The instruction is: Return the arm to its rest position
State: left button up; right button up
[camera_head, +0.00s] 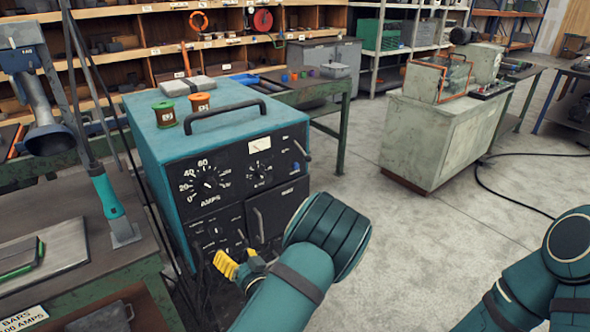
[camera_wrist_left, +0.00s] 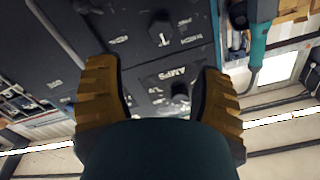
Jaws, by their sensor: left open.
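My left gripper (camera_head: 238,261) has yellow fingertips and sits low in front of the dark panel of a teal welding machine (camera_head: 165,165). In the left wrist view the left gripper (camera_wrist_left: 156,95) has its two yellow fingers spread apart. Nothing shows between the fingers except the machine's panel (camera_wrist_left: 170,45) with its knobs behind them. I cannot tell whether a fingertip touches the panel. My left forearm hides part of the machine's lower right. My right arm enters at the lower right of the head view; its gripper is out of view.
A green spool (camera_head: 165,114) and an orange spool (camera_head: 200,103) stand on the machine. A grey cabinet (camera_head: 435,140) stands at the back right. The floor (camera_head: 400,250) between is clear.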

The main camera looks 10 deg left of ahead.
pick_arm(q)
jog(key=s+d+f+g+h, duration=0.3)
jog(key=s+f+h, duration=0.15)
jog(key=f, duration=0.35)
jog(key=s+d+f+g+h, duration=0.25)
jog(key=s+f+h, duration=0.2)
jog(key=f, duration=0.35)
jog(key=s+d+r+m+g+h, duration=0.2)
jog(key=s+d+g+h, duration=0.2)
jog(key=s+d+h, duration=0.4)
jog(key=s+d, duration=0.2)
jog(key=d, duration=0.3)
jog(key=shift+h, duration=0.3)
jog(key=shift+g, duration=0.25)
